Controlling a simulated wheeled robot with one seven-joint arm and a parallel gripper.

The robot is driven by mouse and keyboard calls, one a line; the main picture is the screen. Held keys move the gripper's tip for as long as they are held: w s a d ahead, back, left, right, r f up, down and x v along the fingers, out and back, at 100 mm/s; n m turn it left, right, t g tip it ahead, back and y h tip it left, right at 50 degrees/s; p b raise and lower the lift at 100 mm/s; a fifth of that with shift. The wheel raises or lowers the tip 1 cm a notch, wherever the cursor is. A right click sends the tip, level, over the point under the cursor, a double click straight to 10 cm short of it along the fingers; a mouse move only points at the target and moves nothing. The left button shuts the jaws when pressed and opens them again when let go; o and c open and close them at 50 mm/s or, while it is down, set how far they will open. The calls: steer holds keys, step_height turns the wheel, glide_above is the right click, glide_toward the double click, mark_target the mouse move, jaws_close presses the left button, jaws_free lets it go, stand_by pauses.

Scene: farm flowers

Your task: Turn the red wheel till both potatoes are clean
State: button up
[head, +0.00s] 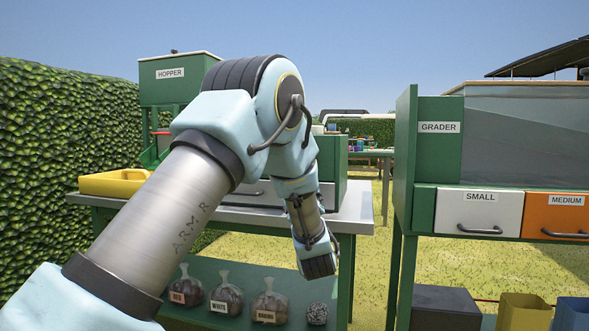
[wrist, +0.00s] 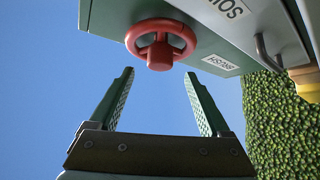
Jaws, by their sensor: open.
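The red wheel (wrist: 163,42), with a round hub, is on the side of a grey-and-green machine (wrist: 212,22) at the top of the wrist view. My gripper (wrist: 158,74) is open and empty there, its two green ribbed fingers spread wide. The fingertips point toward the wheel, one to each side of its hub; I cannot tell how far off they are. In the head view my arm covers much of the bench, and neither the wheel nor the fingers can be made out. The potatoes are not visible in either view.
A green hopper (head: 178,78) and a yellow tray (head: 113,184) are on the bench at left. Labelled sacks (head: 226,297) lie on its lower shelf. A grader (head: 432,165) with white and orange drawers stands at right. Grass lies between. A BRUSH label (wrist: 221,63) is beside the wheel.

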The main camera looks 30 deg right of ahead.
steer(key=v, duration=0.5)
steer(key=shift+f, duration=0.1)
stand_by(0.5)
steer(key=w+a+f+m+g, duration=0.35)
steer(key=w+a+g, duration=0.25)
steer(key=w+a, duration=0.3)
steer(key=w+a+f+g+y, duration=0.25)
steer(key=a+f+g, duration=0.25)
steer(key=a+f, duration=0.3)
steer(key=s+a+f+m+g+y, duration=0.1)
steer(key=s+a+f+g, duration=0.25)
steer(key=s+a, duration=0.45)
steer(key=s+a+f+g+y, duration=0.2)
steer(key=s+a+g, duration=0.2)
steer(key=s+a, duration=0.4)
steer(key=s+a+f+m+g+y, duration=0.1)
steer(key=s+a+f+g, duration=0.25)
steer(key=s+a, duration=0.45)
step_height(320, 180, up, 32)
steer(key=w+a+p, duration=0.1)
steer(key=p, duration=3)
steer(key=shift+w+a+g, duration=0.35)
steer(key=shift+w+g, duration=0.05)
